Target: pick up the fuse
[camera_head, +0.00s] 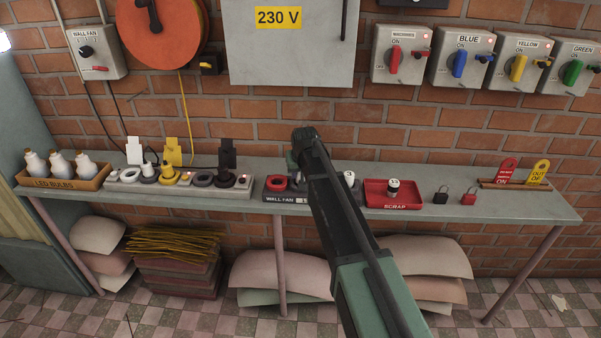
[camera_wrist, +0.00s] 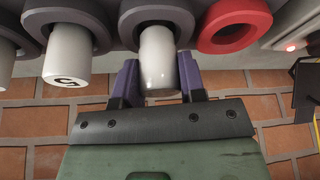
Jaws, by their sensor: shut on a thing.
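In the wrist view, a plain white cylindrical fuse (camera_wrist: 158,60) stands between the two purple fingers of my gripper (camera_wrist: 158,76), which is shut on it. Its far end lies at a dark grey ring (camera_wrist: 185,22); I cannot tell whether it is seated in it or just clear. In the head view my arm hides this fuse and my fingertips. The dark holder marked WALL FAN (camera_head: 280,197) shows beside my arm on the bench.
A red ring (camera_wrist: 235,27) is on one side of the held fuse; a marked white fuse (camera_wrist: 68,55) is on the other. A red SCRAP tray (camera_head: 375,200) holds a fuse (camera_head: 393,189). Padlocks (camera_head: 468,197) lie right. A brick wall (camera_head: 250,133) stands behind the bench.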

